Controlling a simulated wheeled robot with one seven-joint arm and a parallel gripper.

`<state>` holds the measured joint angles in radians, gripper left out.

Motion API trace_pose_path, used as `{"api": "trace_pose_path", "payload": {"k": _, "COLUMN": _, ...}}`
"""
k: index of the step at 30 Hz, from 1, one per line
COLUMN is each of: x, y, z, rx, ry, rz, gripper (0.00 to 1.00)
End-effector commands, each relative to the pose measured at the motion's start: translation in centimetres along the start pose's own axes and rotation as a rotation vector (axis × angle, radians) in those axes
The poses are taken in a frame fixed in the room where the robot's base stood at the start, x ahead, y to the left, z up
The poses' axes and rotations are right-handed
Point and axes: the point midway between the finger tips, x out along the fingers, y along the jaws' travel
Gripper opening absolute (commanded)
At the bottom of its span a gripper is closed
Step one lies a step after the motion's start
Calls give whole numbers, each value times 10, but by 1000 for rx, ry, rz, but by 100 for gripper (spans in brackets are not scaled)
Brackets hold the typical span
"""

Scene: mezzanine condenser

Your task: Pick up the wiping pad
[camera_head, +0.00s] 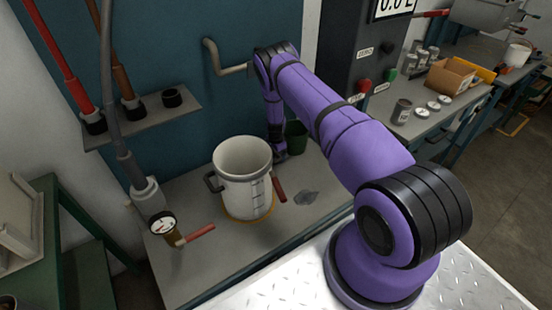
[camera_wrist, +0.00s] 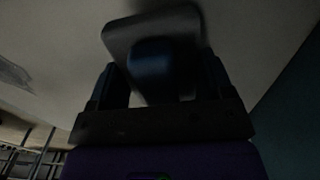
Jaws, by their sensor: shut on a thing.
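The wiping pad (camera_wrist: 119,42) shows in the wrist view as a dark grey, round-cornered slab with a dark blue grip block. My gripper (camera_wrist: 158,78) has its two dark fingers on either side of that block and is shut on it. The slab lies beyond the fingertips, against or close to a pale surface; I cannot tell whether it touches. In the head view my gripper (camera_head: 281,152) is low over the bench, just behind and right of the white jug. The pad cannot be made out there.
The white jug (camera_head: 240,170) with a dark handle stands on the grey bench (camera_head: 190,270), close to my gripper. A dark green cup (camera_head: 297,138) is right beside my gripper. A gauge with a red handle (camera_head: 200,233) is at the front left. A grey patch (camera_head: 306,197) marks the bench.

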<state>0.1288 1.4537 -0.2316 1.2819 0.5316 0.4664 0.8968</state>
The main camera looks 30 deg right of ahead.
Motion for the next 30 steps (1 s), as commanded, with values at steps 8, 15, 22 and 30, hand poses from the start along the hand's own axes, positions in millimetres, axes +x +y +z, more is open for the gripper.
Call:
{"api": "trace_pose_path", "payload": {"k": 8, "x": -64, "y": -1, "z": 0, "rx": 0, "ry": 0, "rz": -3, "gripper": 50}}
{"api": "trace_pose_path", "payload": {"k": 15, "x": -115, "y": -1, "z": 0, "rx": -1, "ry": 0, "rz": -3, "gripper": 50}}
{"api": "trace_pose_path", "payload": {"k": 22, "x": -144, "y": 0, "z": 0, "rx": -1, "ry": 1, "rz": -1, "gripper": 50}}
{"api": "trace_pose_path", "payload": {"k": 30, "x": -153, "y": 0, "z": 0, "rx": 0, "ry": 0, "rz": 0, "gripper": 50}}
